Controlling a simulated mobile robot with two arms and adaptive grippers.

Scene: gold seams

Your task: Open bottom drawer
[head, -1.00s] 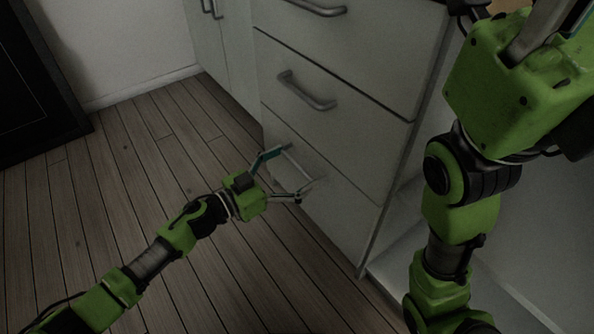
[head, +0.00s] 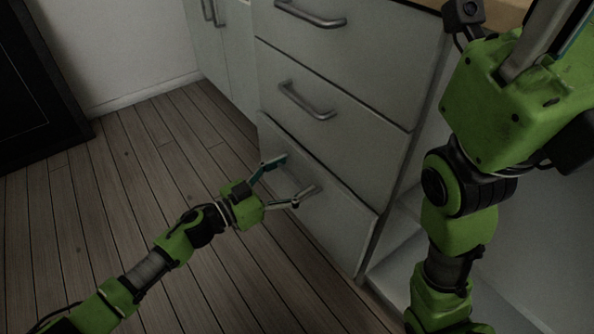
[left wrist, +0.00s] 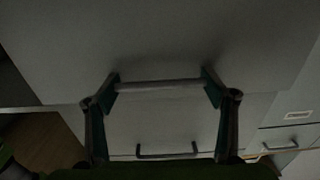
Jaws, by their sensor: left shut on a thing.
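The bottom drawer (head: 335,215) is a plain light grey front at the foot of the cabinet. Its left edge juts slightly past the drawer above, so it stands a little open. My left gripper (head: 288,180) is at its bar handle (head: 308,190). In the left wrist view the gripper's fingers (left wrist: 160,87) are at the two ends of the pale handle bar (left wrist: 160,86), shut on it. My right arm stands large at the right; its fingertips are cut off at the top of the head view.
The middle drawer (head: 350,110) and the top drawer (head: 365,40), both with bar handles, are above and shut. Bare wooden floor (head: 130,200) lies in front and to the left. A dark panel (head: 35,90) stands at the far left.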

